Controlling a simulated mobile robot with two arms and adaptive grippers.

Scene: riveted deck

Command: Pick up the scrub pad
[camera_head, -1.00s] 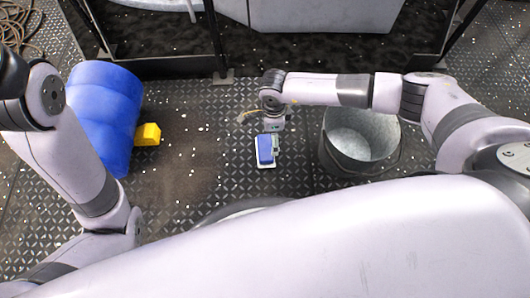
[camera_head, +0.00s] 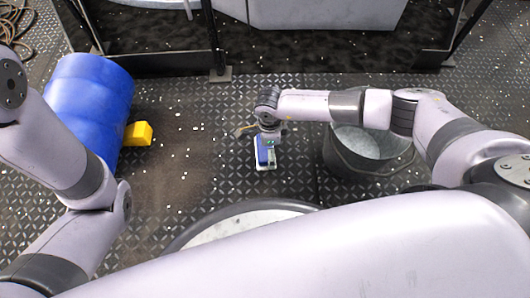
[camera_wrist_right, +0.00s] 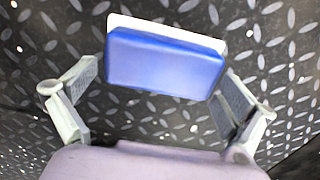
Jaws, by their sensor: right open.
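The scrub pad is a blue block with a white layer. In the head view the scrub pad (camera_head: 263,155) lies near the middle of the deck, partly hidden by my right gripper (camera_head: 268,140) above it. In the right wrist view the scrub pad (camera_wrist_right: 165,65) fills the upper middle, blue side towards the camera and white edge behind. My right gripper (camera_wrist_right: 160,82) is open, one finger on each side of the pad, with gaps between fingers and pad. My left arm shows at the left of the head view, but its gripper is out of frame.
A grey metal bucket (camera_head: 345,160) stands just right of the pad. A blue barrel (camera_head: 90,100) lies at the left beside a yellow block (camera_head: 139,133). A round pale-topped thing with a dark rim (camera_head: 190,235) is at the front. Deck left of the pad is clear.

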